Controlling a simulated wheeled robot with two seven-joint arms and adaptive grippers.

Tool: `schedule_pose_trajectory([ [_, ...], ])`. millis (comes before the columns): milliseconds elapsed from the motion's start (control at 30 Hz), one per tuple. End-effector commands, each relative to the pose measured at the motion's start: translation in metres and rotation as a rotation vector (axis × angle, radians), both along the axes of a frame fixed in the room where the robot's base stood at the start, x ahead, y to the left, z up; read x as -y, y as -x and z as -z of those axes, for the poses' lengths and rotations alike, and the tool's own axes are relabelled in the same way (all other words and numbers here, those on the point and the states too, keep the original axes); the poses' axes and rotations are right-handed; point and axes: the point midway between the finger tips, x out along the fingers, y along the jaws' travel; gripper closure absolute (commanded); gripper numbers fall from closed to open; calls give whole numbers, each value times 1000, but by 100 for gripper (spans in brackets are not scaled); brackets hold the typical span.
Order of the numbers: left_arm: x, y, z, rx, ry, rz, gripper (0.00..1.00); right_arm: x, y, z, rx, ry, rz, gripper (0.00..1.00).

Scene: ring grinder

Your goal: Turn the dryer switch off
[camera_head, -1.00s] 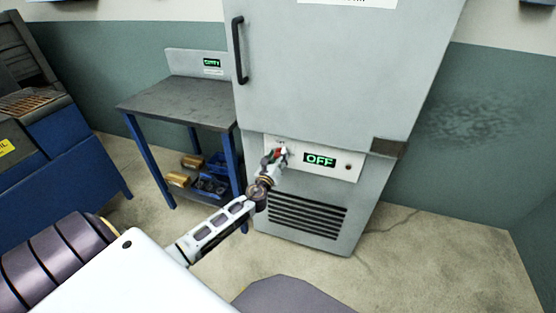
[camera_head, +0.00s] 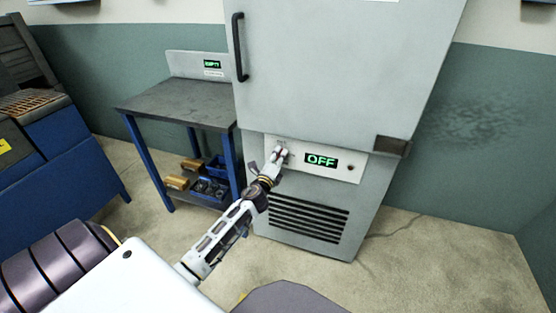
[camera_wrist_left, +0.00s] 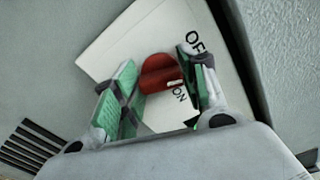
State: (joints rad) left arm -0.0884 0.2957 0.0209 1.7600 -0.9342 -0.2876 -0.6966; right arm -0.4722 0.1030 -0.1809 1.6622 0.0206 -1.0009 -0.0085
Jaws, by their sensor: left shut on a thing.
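The dryer (camera_head: 330,70) is a tall grey cabinet with a white control panel (camera_head: 345,172) low on its front. The green display (camera_head: 321,160) on the panel reads OFF. The red round switch (camera_wrist_left: 158,75) shows in the left wrist view, on the white panel between the printed words OFF and ON. A short white mark is on its edge near ON. My left gripper (camera_head: 278,153) is at the panel, left of the display, and hides the switch in the head view. My right gripper is not in view.
A blue-legged table (camera_head: 180,103) with blue bins and brass-coloured parts on its lower shelf stands left of the dryer. A blue machine (camera_head: 60,165) is at the far left. A black door handle (camera_head: 239,48) and a vent (camera_head: 308,218) are on the dryer. Floor at right is clear.

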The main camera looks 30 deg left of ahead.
Motion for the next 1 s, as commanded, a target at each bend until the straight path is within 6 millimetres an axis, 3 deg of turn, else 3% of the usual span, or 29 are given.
schedule_pose_trajectory([
  [400, -1, 0, 2, 68, 288, -1, 81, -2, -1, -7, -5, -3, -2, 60],
  [1000, -1, 0, 2, 82, 353, -3, 81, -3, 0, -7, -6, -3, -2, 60],
])
